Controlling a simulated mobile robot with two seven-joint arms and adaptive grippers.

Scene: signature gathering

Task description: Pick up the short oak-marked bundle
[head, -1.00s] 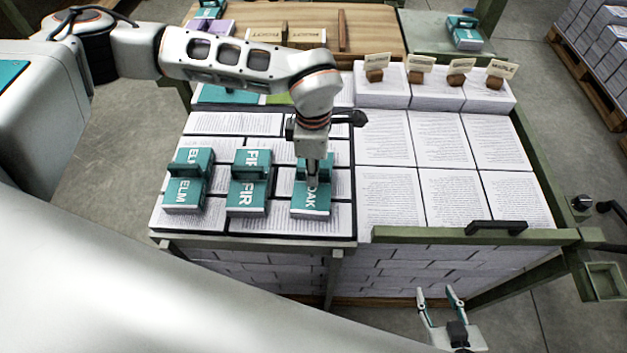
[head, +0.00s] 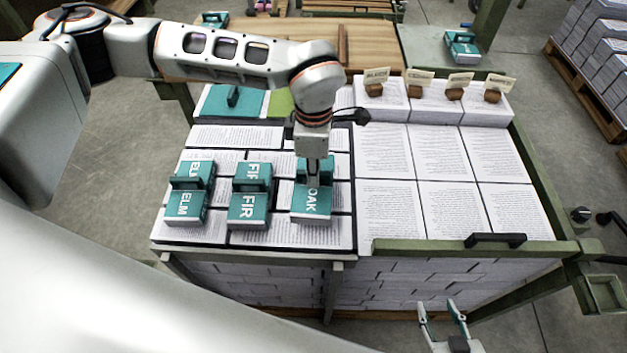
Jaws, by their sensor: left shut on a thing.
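The teal-topped oak-marked bundle (head: 310,205) is on the left part of the table, right of the FIR and ELM bundles. My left gripper (head: 318,181) points straight down and is shut on it. The gripper and wrist hide part of its top and far side. I cannot tell whether it touches the sheets below. My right gripper (head: 440,312) shows at the bottom edge, fingers apart and empty, away from the bundle.
The FIR bundle (head: 248,205) stands close left of the oak one, with the ELM bundle (head: 186,203) beyond. White printed stacks (head: 455,205) fill the right side. Small signs on brown blocks (head: 414,90) stand behind. A black handle (head: 495,240) sits on the green front rail.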

